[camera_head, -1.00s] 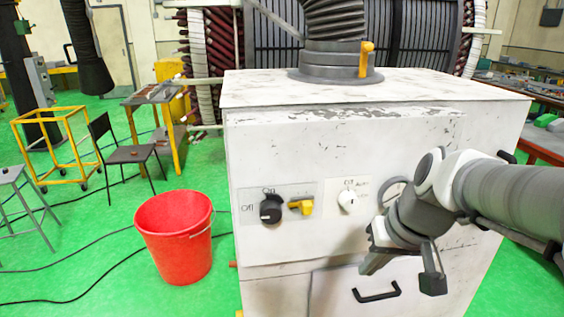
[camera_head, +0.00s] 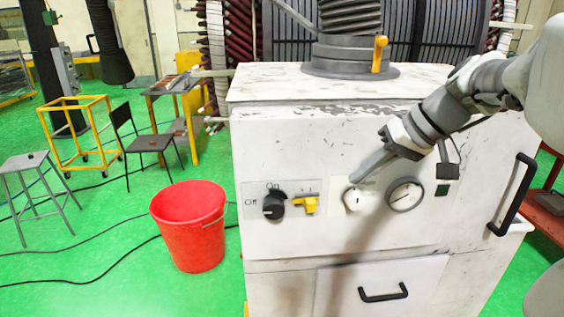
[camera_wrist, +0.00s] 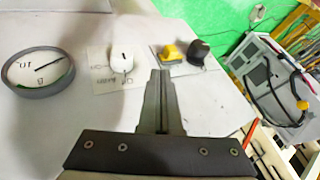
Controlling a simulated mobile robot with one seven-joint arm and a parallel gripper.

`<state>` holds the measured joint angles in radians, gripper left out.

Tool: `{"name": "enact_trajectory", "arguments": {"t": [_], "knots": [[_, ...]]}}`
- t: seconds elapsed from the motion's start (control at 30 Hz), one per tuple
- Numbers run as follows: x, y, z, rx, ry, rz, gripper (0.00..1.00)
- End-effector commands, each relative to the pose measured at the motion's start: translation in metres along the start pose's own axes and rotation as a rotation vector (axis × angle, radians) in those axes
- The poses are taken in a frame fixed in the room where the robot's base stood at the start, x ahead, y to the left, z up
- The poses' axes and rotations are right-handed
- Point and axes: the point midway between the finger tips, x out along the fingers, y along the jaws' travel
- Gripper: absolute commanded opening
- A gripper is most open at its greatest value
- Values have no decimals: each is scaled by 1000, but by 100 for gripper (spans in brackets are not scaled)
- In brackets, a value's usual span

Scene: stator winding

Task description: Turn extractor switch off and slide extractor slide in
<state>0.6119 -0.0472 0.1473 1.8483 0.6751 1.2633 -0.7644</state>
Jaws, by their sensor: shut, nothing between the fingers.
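The white machine cabinet (camera_head: 330,240) carries a black rotary knob (camera_head: 273,206) marked On and Off, a yellow switch (camera_head: 306,205) beside it and a white knob (camera_head: 354,200). In the wrist view the white knob (camera_wrist: 122,58), yellow switch (camera_wrist: 171,53) and black knob (camera_wrist: 198,50) also show. A yellow-orange slide handle (camera_head: 380,54) sticks up at the grey duct collar on the cabinet top. My gripper (camera_head: 359,179) is shut and empty, its tips close above the white knob; I cannot tell if they touch. The gripper also shows in the wrist view (camera_wrist: 159,74).
A round gauge (camera_head: 406,195) sits right of the white knob. A black drawer handle (camera_head: 384,294) and a black side handle (camera_head: 512,195) stick out of the cabinet. A red bucket (camera_head: 189,235) stands on the green floor at left, with cables, a chair (camera_head: 149,142) and a stool nearby.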

Motion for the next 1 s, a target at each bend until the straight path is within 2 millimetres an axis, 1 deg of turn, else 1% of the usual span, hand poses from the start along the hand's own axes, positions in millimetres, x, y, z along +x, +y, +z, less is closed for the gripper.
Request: {"name": "enact_trajectory", "arguments": {"t": [0.23,0.37,0.47,0.7,0.8,0.9,1.0], "knots": [[1,0,0,1,-1,1,0],[11,0,0,2,-2,0,0],[26,0,1,3,-4,-1,0],[70,0,1,3,-3,-1,0],[85,0,1,3,-3,0,0],[94,0,1,2,-2,1,0],[99,1,0,2,-1,2,0]]}}
